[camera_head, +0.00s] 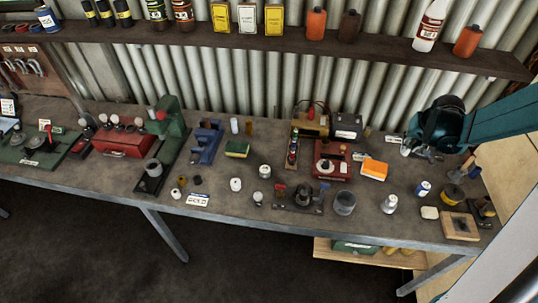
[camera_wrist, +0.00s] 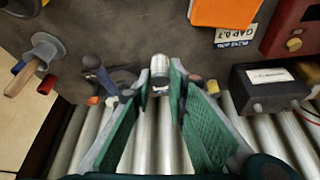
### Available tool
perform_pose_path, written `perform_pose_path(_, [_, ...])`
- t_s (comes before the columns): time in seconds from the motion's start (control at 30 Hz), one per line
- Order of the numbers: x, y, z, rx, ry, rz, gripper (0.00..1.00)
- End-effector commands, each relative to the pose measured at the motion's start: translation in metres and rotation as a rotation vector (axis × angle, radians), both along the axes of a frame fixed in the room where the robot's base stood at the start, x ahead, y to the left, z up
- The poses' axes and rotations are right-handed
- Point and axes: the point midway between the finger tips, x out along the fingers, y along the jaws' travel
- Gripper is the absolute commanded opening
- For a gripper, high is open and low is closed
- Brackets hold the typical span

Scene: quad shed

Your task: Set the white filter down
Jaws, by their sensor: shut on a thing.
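The white filter is a small pale cylinder. In the wrist view the filter (camera_wrist: 160,66) sits between the tips of my gripper's green-padded fingers (camera_wrist: 160,85), which are shut on it. In the head view my gripper (camera_head: 412,146) reaches in from the right over the back right of the bench, and the filter (camera_head: 405,150) shows as a small white end below it. I cannot tell whether the filter touches the bench top (camera_head: 110,192).
An orange block (camera_head: 374,171) and a GAP label (camera_wrist: 237,37) lie to the left of my gripper in the head view. A black box (camera_wrist: 265,88) and a red device (camera_head: 331,160) stand farther left. A wooden-handled tool (camera_wrist: 28,72) lies right. The corrugated wall (camera_wrist: 150,145) is close behind.

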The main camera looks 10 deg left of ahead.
Motion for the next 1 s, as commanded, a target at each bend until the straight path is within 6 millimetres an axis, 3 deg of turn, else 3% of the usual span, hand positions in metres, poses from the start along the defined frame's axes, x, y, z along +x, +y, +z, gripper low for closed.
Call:
perform_pose_path(0.1, [-0.001, 0.000, 0.023, 0.000, 0.000, 0.000, 0.09])
perform_pose_path(0.47, [0.000, 0.000, 0.077, 0.000, 0.000, 0.000, 0.09])
perform_pose_path(0.77, [0.016, 0.054, 0.077, 0.000, 0.000, 0.076, 0.09])
perform_pose_path(1.0, [0.029, 0.113, 0.077, 0.000, 0.000, 0.159, 0.09])
